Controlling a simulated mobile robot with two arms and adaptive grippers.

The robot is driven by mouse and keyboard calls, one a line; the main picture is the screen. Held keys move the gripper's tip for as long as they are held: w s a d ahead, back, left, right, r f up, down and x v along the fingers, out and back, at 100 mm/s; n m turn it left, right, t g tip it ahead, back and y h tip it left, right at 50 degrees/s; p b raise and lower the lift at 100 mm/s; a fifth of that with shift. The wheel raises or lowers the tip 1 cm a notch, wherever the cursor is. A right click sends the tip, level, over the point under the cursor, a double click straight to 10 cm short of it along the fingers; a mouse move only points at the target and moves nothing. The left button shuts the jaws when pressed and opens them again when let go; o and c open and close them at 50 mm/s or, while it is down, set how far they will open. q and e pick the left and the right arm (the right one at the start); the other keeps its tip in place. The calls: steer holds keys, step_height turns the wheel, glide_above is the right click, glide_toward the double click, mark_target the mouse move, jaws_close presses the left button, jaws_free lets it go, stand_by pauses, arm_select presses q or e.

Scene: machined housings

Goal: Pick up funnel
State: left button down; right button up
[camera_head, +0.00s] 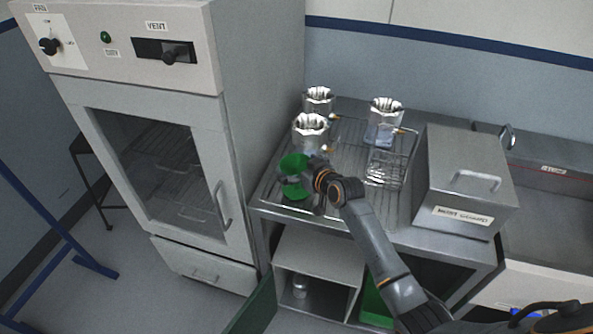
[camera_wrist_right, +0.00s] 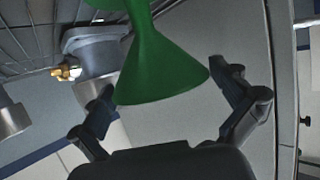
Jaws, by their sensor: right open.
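The green funnel (camera_head: 293,164) stands at the left front of the wire-racked metal bench top, with green showing above and below its narrow middle. My right gripper (camera_head: 312,186) reaches it from the right and hides part of it. In the right wrist view the funnel (camera_wrist_right: 160,70) shows its wide flared end between the spread fingers of the open right gripper (camera_wrist_right: 163,84). Gaps show on both sides, so the fingers do not visibly touch it. My left gripper is not in view.
Shiny machined housings (camera_head: 311,131) stand just behind the funnel and farther back. A wire basket (camera_head: 386,168) and a lidded metal box (camera_head: 464,185) are to the right. A tall oven cabinet (camera_head: 228,130) stands close on the left.

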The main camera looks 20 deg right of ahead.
steer(key=c, duration=0.8)
